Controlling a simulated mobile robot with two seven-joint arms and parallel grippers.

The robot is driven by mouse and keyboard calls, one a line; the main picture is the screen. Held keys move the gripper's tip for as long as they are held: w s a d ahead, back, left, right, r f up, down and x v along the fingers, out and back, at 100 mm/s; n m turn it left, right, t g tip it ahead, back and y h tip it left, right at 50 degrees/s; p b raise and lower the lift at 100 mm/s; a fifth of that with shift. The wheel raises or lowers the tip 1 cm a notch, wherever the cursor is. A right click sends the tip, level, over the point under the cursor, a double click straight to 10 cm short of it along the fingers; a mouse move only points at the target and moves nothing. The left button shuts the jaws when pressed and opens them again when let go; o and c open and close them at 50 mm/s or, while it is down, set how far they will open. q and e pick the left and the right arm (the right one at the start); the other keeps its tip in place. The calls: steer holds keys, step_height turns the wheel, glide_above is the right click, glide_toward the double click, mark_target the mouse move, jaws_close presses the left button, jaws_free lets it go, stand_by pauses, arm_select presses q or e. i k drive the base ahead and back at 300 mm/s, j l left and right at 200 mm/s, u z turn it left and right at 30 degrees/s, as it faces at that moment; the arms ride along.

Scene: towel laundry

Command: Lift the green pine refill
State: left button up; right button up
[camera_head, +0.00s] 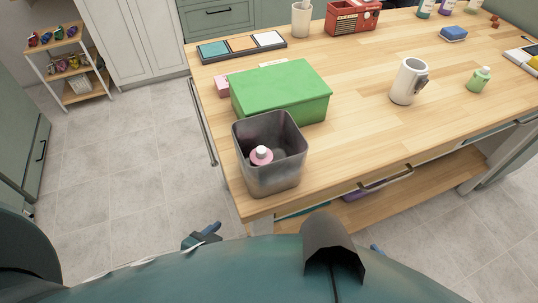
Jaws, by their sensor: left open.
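A small light-green bottle (479,80) stands upright on the right side of the wooden table; it looks like the green pine refill, but no label can be read. My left gripper (206,234) is low at the bottom of the view, left of the table's near corner. It is open with nothing between its fingers, far from the green bottle. Only a small blue tip of what seems to be my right gripper (376,249) shows below the table's front edge; the rest is hidden.
On the wooden table (360,125), a grey bin (284,181) holding a pink bottle (261,156) stands at the near left corner, before a green box (281,88). A white mug-like dispenser (407,82) stands left of the green bottle. Bare wood lies between them.

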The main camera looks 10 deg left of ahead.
mark_target(479, 80)
steer(key=k+l, duration=0.1)
steer(key=l, duration=0.4)
steer(key=l+u, duration=0.1)
steer(key=l, duration=0.4)
steer(key=i+l+u, duration=0.1)
steer(key=l, duration=1)
steer(key=i+l, duration=0.15)
steer(key=l, duration=0.2)
steer(key=i+l+u, duration=0.15)
steer(key=l, duration=0.2)
steer(key=i+l, duration=0.1)
steer(key=l, duration=0.25)
